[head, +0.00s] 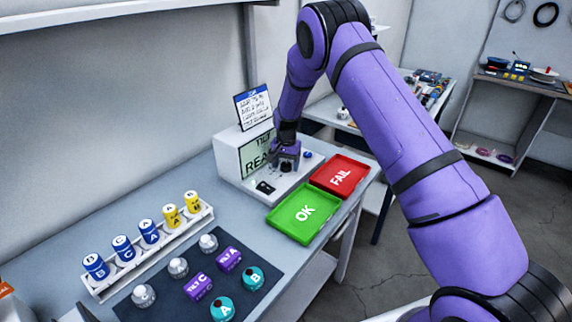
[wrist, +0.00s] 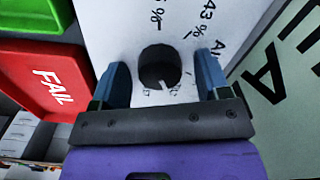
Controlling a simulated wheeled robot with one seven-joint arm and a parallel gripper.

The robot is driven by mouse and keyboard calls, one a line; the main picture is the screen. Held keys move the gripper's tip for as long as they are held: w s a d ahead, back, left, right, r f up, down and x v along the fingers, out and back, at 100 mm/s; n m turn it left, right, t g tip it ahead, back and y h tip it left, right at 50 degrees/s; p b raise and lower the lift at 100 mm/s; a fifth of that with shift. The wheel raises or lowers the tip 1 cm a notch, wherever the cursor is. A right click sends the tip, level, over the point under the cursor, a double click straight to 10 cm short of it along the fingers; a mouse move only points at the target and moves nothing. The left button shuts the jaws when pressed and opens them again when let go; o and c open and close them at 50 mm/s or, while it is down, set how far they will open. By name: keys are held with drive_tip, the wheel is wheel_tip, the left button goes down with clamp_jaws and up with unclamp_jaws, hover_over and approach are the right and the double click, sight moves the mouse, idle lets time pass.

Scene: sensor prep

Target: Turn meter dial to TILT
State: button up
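The meter (head: 228,160) is a white box at the back of the bench, with a pale green display (head: 252,158) reading TILT above partly hidden letters. Its dial (wrist: 160,67) is a round dark knob with a short white mark pointing to the lower right in the wrist view. My gripper (wrist: 160,78) is open, with one blue finger on each side of the dial and a visible gap on both sides. In the head view my gripper (head: 287,160) is at the meter's front panel and hides the dial.
A green OK tray (head: 304,212) and a red FAIL tray (head: 341,175) lie right of the meter. A note card (head: 253,106) stands on top. A rack (head: 150,262) of blue and yellow cylinders and a dark mat (head: 180,275) with several sensors are nearer.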

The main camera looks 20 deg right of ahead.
wheel_tip(320, 180, up, 11)
idle(0.8)
wheel_tip(320, 180, up, 14)
drive_tip(key=n+t, duration=0.1)
hover_over(286, 164)
drive_tip(key=s+d, duration=0.2)
drive_tip(key=s, duration=0.5)
drive_tip(key=s+d+r+n+t, duration=0.1)
drive_tip(key=s+d+r+n, duration=0.15)
drive_tip(key=s+r, duration=1.05)
drive_tip(key=s+d+r+n+t, duration=0.2)
drive_tip(key=s+n+t, duration=0.1)
drive_tip(key=s, duration=2.5)
drive_tip(key=shift+s+d, duration=0.2)
drive_tip(key=shift+s, duration=0.1)
